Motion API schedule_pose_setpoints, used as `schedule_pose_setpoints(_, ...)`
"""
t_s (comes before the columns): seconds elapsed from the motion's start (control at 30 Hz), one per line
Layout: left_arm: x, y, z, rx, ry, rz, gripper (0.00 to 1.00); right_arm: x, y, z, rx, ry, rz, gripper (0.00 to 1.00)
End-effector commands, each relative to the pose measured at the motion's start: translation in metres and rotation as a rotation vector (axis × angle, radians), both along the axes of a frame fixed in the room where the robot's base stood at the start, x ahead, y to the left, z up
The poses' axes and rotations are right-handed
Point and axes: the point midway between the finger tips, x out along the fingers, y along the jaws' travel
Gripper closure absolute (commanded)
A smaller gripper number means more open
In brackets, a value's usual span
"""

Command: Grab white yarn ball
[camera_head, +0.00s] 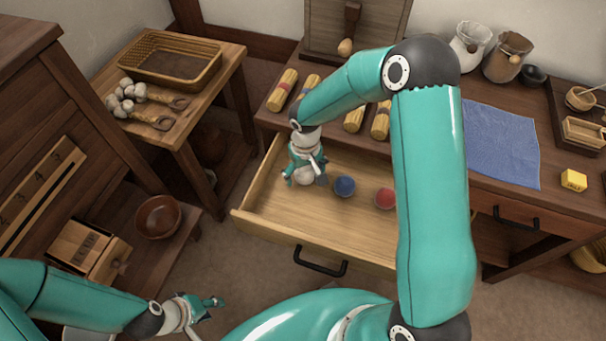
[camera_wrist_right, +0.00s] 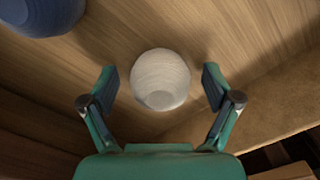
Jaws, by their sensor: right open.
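The white yarn ball (camera_wrist_right: 160,82) lies on the wooden floor of the open drawer (camera_head: 270,215). In the right wrist view it sits between the two spread fingers of my right gripper (camera_wrist_right: 160,88), with a gap on each side. In the head view my right gripper (camera_head: 306,181) points down into the left part of the drawer and largely hides the ball. It is open and holds nothing. My left gripper (camera_head: 212,306) is low at the left, over the floor and away from the drawer; its finger gap is unclear.
A blue ball (camera_head: 344,187) lies just right of my right gripper, also in the wrist view (camera_wrist_right: 40,12). A red ball (camera_head: 385,199) lies further right, partly behind my arm. The drawer front (camera_head: 300,236) and side walls bound the space. Bundles (camera_head: 283,90) lie on the tabletop behind.

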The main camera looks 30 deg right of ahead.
Motion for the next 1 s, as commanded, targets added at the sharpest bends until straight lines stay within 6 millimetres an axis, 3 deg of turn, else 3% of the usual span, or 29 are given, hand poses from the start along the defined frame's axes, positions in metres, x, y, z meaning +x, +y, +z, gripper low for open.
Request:
schedule_pose_setpoints(0.17, 0.000, 0.000, 0.000, 0.000, 0.000, 0.000, 0.60, 0.000, 0.000, 0.000, 0.000, 0.000, 0.000, 0.12)
schedule_pose_setpoints(0.57, 0.000, 0.000, 0.000, 0.000, 0.000, 0.000, 0.60, 0.000, 0.001, 0.001, 0.000, 0.000, 0.002, 0.77)
schedule_pose_setpoints(1.0, 0.000, 0.000, 0.002, 0.000, 0.000, 0.000, 0.60, 0.001, 0.001, 0.010, 0.000, -0.002, 0.001, 0.77)
